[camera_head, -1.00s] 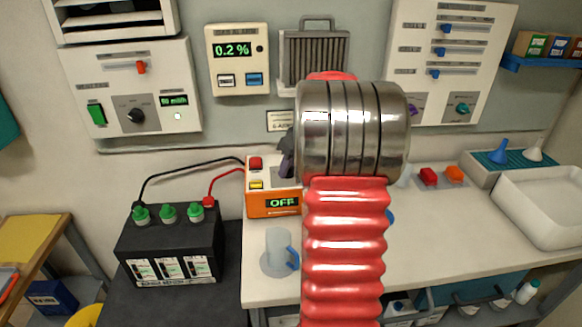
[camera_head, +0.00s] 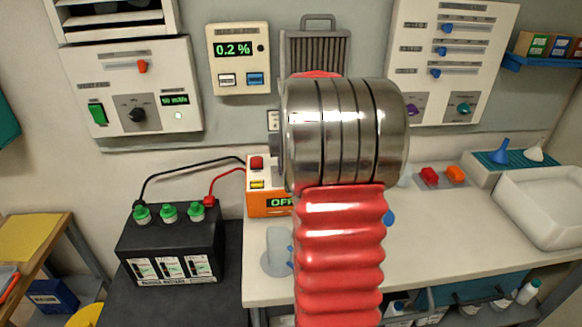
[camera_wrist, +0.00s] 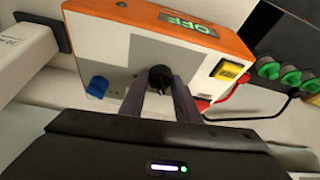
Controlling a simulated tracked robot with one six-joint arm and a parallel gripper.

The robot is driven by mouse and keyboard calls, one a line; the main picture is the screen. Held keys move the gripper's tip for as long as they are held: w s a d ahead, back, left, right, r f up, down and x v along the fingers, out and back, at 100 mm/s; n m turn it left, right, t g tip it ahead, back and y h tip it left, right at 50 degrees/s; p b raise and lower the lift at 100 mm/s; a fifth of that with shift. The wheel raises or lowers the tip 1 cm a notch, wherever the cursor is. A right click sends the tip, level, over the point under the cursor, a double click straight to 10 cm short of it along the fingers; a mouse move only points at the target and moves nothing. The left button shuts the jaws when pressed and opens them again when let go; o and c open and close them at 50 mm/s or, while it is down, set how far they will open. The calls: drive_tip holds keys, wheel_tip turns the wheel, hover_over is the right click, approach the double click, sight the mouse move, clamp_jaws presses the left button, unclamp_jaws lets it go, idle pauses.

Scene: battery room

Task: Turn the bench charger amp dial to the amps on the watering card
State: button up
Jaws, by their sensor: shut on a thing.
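The bench charger (camera_head: 258,208) is an orange and white box on the bench, left of my arm in the head view, with its display reading OFF. In the wrist view the charger (camera_wrist: 118,48) appears turned round, with a black dial (camera_wrist: 160,73) on its white face. My gripper (camera_wrist: 161,90) is shut on this dial, one finger at each side. A blue knob (camera_wrist: 97,87) and a yellow button (camera_wrist: 229,71) are also on the face. In the head view my arm hides the dial and the gripper.
A black battery (camera_head: 170,245) with green caps stands left, joined to the charger by black and red leads. A clear jug (camera_head: 279,250) stands close in front of the charger. Wall panels (camera_head: 125,85) are behind. A white basin (camera_head: 545,205) is at the right.

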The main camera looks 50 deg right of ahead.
drive_tip(key=m, duration=0.2)
drive_tip(key=m+g+h, duration=0.1)
drive_tip(key=m, duration=0.2)
drive_tip(key=shift+w+r+h, duration=0.1)
drive_tip(key=shift+w+h, duration=0.1)
drive_tip(key=shift+h, duration=0.1)
drive_tip(key=shift+a+m+g+h, duration=0.15)
drive_tip(key=shift+m+g, duration=0.3)
drive_tip(key=shift+m, duration=0.7)
drive_tip(key=shift+d+m+g+h, duration=0.15)
drive_tip(key=shift+m+g, duration=0.3)
drive_tip(key=shift+m, duration=0.7)
drive_tip(key=shift+a, duration=0.1)
drive_tip(key=o, duration=1)
drive_tip(key=shift+w, duration=0.1)
drive_tip(key=shift+a, duration=0.1)
drive_tip(key=v, duration=1.3)
drive_tip(key=shift+w+r, duration=0.1)
drive_tip(key=shift+r, duration=0.2)
